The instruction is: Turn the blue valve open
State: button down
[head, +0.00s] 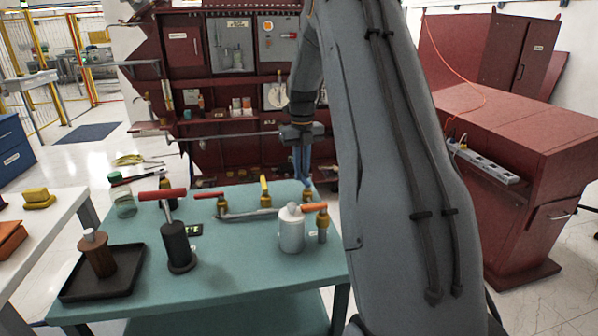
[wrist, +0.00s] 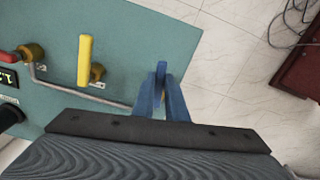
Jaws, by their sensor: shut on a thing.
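The blue valve's handle (wrist: 160,72) shows upright between the blue fingertips of my gripper (wrist: 161,90) in the wrist view. My gripper is shut on this handle. In the head view my gripper (head: 302,178) points down at the far right of the teal table (head: 225,262). A brass valve body (head: 307,195) shows just below the fingers. The handle itself is hard to tell from the blue fingers in the head view. How far the valve is turned cannot be told.
A yellow-handled valve (head: 264,188), a red-handled valve (head: 210,196) and an orange-handled valve (head: 314,207) stand close by, with a pipe between them. A white canister (head: 291,232), a black pump with a red grip (head: 178,245) and a black tray (head: 75,285) are nearer.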

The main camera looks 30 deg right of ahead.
aim_at(303, 176)
jog(key=shift+d+m, duration=0.2)
jog(key=shift+m, duration=0.3)
jog(key=c, duration=1.8)
grip_release()
jog(key=shift+s, duration=0.1)
jog(key=shift+o, duration=0.2)
notch_tip(303, 176, up, 8)
jog(key=b, duration=0.1)
jog(key=shift+b, duration=0.3)
jog(key=shift+f, duration=0.1)
